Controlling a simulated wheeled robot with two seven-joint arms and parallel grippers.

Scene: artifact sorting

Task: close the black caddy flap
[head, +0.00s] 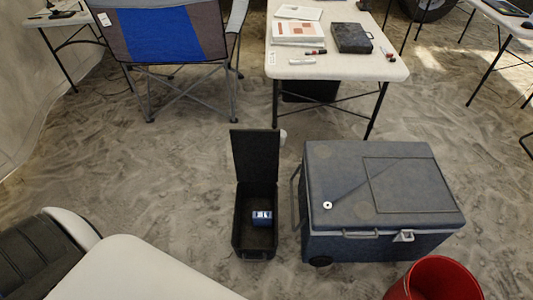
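The black caddy (242,230) stands on the sandy floor near the middle of the head view. Its flap (255,158) is open and stands about upright at the caddy's far edge. A small blue object (262,218) with a pale patch lies inside the caddy, toward the right wall. Neither of my grippers shows in the head view, so their state and place are hidden.
A large grey-blue cooler (330,178) stands close to the caddy's right. A red bucket (437,280) is at the bottom right. A white table (350,64) with boxes and papers and a folding chair (168,35) stand behind. Sand left of the caddy is clear.

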